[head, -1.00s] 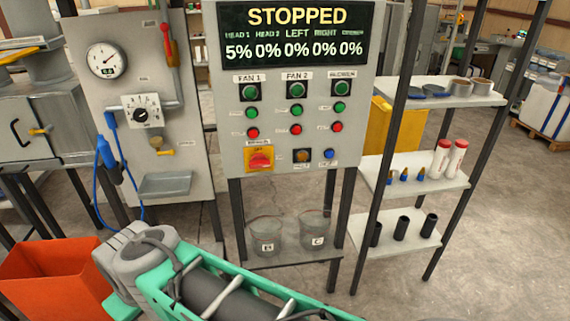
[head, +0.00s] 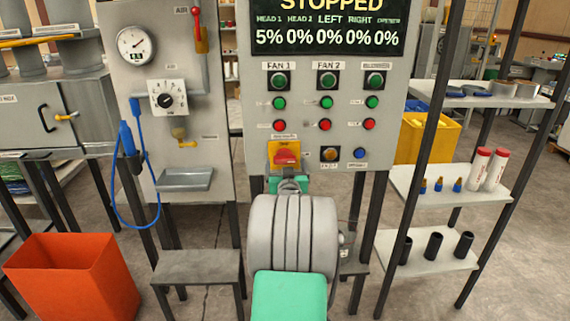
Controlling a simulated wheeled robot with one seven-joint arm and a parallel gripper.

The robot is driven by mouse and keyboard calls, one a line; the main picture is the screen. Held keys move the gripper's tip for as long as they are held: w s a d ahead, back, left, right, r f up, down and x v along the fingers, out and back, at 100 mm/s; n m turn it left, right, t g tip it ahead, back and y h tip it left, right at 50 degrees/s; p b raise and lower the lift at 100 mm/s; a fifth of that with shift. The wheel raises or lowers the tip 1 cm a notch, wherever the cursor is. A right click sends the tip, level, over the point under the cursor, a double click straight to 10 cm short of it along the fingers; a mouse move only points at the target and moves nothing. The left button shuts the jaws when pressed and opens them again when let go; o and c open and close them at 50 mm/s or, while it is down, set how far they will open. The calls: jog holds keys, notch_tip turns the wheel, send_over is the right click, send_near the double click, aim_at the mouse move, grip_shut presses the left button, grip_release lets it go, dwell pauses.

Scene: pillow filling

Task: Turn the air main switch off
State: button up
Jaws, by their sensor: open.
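A red rotary switch (head: 287,155) on a yellow plate sits low on the left of the grey control panel (head: 400,150); its small label is hard to read. On the panel to the left, a lever with a red tip (head: 196,13) and yellow body stands upright beside an "AIR" label. I cannot tell from the labels which is the air main switch. My gripper (head: 288,184) shows only as a small green-and-grey part just below the red switch, mostly hidden behind my grey wrist. It is open; its fingertips and any contact are unclear.
The display (head: 328,26) reads STOPPED. Green and red buttons (head: 325,103) sit close above and right of the red switch. The left panel carries a gauge (head: 136,43) and a dial (head: 166,99). An orange bin (head: 75,280) stands lower left, shelves (head: 450,190) at right.

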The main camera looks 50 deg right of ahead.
jog(key=shift+x, duration=1.15)
jog(key=c, duration=1.4)
